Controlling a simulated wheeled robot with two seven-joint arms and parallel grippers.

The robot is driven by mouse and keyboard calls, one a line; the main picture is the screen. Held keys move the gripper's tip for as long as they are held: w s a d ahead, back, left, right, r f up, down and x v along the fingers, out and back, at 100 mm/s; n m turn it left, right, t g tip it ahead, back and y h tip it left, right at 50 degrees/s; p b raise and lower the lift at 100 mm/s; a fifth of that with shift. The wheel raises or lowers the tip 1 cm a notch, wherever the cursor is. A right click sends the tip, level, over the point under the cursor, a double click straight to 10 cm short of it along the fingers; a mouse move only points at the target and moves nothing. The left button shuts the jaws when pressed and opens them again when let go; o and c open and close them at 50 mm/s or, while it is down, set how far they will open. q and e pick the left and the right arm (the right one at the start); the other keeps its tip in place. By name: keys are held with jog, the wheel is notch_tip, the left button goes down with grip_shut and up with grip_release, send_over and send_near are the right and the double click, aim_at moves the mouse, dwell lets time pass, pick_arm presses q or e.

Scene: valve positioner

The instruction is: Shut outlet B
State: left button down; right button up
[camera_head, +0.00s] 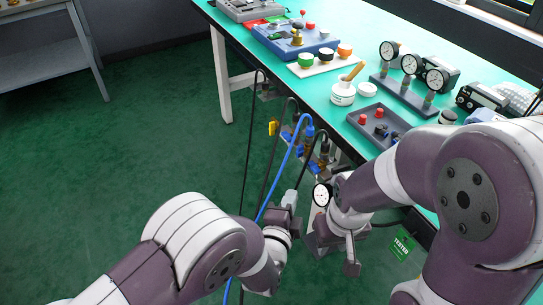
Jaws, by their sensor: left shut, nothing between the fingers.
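A manifold with hose fittings and small valves (323,148) hangs at the bench's front edge. A blue hose (277,180) and dark hoses run down from it. I cannot read any outlet letter, so I cannot tell which is outlet B or how its handle stands. A round white gauge (321,195) sits at the manifold's near end, between my grippers. My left gripper (289,200) is shut and empty, just left of the gauge and beside the hoses. My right gripper (334,255) is below and right of the gauge, its fingers apart and empty. My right arm hides part of the manifold.
The green-topped bench (300,85) carries a row of gauges (409,70), a white jar (343,93), a dark tray (380,125) and a blue box (295,38). A green tag (403,245) hangs at the right. The floor at the left is clear up to a grey shelf (45,60).

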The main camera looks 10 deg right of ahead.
pick_arm(q)
notch_tip(320, 180, up, 3)
jog(key=m+t, duration=0.1)
jog(key=t, duration=0.1)
jog(key=m+b, duration=0.1)
jog(key=b, duration=0.2)
send_near(303, 148)
jog(key=x, duration=0.5)
jog(key=shift+w+d+f, duration=0.15)
jog(key=shift+w+f, duration=0.05)
jog(key=shift+w, duration=0.2)
jog(key=shift+r, duration=0.1)
jog(key=shift+r+p, duration=0.2)
jog(key=shift+p, duration=0.4)
jog(key=shift+g, duration=0.4)
jog(key=shift+p, duration=0.3)
